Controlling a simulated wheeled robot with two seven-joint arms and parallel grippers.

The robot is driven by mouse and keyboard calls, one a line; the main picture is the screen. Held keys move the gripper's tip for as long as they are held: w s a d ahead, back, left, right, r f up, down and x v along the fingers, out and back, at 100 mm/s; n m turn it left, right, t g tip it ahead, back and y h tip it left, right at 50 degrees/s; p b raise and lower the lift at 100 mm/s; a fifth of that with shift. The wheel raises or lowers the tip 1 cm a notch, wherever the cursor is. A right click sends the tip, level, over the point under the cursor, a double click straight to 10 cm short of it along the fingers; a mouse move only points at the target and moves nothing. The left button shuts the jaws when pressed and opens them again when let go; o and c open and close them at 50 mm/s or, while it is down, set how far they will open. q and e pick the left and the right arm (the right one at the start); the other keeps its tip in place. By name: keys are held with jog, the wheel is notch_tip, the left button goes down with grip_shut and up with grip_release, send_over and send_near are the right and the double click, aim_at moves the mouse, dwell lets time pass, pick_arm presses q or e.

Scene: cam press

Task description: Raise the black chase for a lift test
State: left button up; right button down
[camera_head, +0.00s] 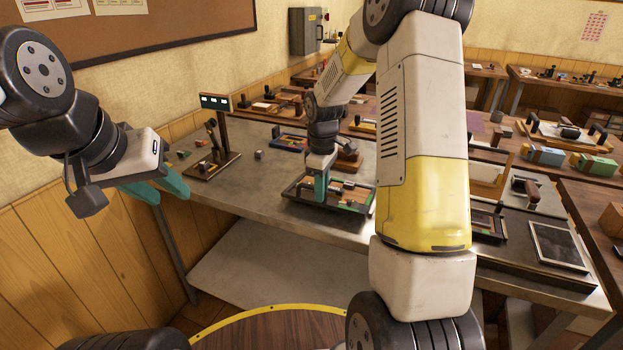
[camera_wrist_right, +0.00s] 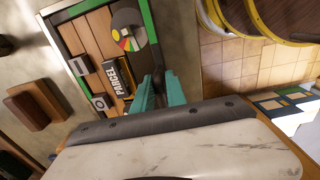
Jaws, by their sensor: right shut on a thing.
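The black chase (camera_head: 347,211) is a shallow dark frame on the grey metal bench, with wooden blocks and type inside. In the right wrist view its rim (camera_wrist_right: 149,22) shows a green strip, and a block reading "PARCEL" (camera_wrist_right: 117,77) and a multicoloured disc (camera_wrist_right: 132,38) lie inside. My right gripper (camera_head: 321,190) points down at the chase's near-left side. Its teal fingers (camera_wrist_right: 160,92) are shut on the rim, partly hiding it. I cannot tell whether the chase is clear of the bench. My left gripper (camera_head: 171,197) is open and empty, left of the bench.
A small stand with a lit display (camera_head: 215,102) rises at the bench's back left. A blue tray (camera_head: 290,141) lies behind the chase. A dark framed panel (camera_head: 558,246) lies at right. My right arm hides the bench's middle.

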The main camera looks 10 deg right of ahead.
jog(key=shift+w+d+f, duration=0.1)
jog(key=shift+d+f, duration=0.05)
jog(key=shift+f, duration=0.45)
jog(key=shift+d+f, duration=0.1)
jog(key=shift+f, duration=0.5)
jog(key=c, duration=1.4)
grip_release()
jog(key=shift+w+d+f, duration=0.1)
jog(key=shift+o, duration=0.3)
jog(key=shift+s, duration=0.2)
notch_tip(320, 180, up, 9)
jog(key=shift+s+f, duration=0.1)
jog(key=shift+f, duration=0.1)
jog(key=s+a+r+m+t+y, duration=0.15)
jog(key=s+r+m+t, duration=0.35)
jog(key=s+r, duration=0.9)
jog(key=s+a+r+m+t, duration=0.1)
jog(key=s+m, duration=0.4)
jog(key=s, duration=0.5)
jog(key=shift+s+a+r+m+y, duration=0.25)
jog(key=shift+s+a+m+y, duration=0.05)
jog(key=shift+y, duration=0.05)
